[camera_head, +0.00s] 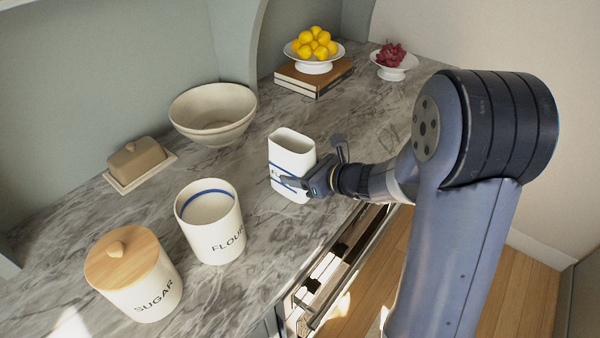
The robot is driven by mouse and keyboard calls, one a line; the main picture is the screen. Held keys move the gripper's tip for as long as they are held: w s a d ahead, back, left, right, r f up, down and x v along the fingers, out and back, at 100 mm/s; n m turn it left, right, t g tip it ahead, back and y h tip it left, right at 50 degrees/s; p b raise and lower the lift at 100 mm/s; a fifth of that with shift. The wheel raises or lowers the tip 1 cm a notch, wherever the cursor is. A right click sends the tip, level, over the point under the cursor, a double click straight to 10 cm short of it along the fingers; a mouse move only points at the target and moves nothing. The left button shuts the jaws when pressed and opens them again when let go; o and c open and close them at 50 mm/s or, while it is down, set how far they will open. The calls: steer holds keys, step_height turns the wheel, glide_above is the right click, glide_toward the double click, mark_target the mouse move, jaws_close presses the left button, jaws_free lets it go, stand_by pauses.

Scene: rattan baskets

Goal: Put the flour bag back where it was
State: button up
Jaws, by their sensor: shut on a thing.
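The flour bag appears to be the white, box-shaped, open-topped container (292,155) with a blue band and partly covered lettering. It is roughly upright near the front edge of the grey marble counter (110,225). My gripper (292,182) is shut on its lower right side and hides part of the label. I cannot tell whether its base touches the counter. A round white canister (222,238) marked FLOUR stands to its left and nearer, without a lid and with a blue line around its inside.
A lidded SUGAR canister (146,298) stands at front left. A butter dish (138,163), a cream bowl (213,115), books (313,78) under a dish of yellow fruit, and a red-fruit dish (393,68) stand behind.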

steer(key=shift+f, duration=0.1)
steer(key=shift+f, duration=0.15)
steer(key=o, duration=1.4)
steer(key=shift+r, duration=0.25)
steer(key=v, duration=1.2)
steer(key=shift+s+f, duration=0.1)
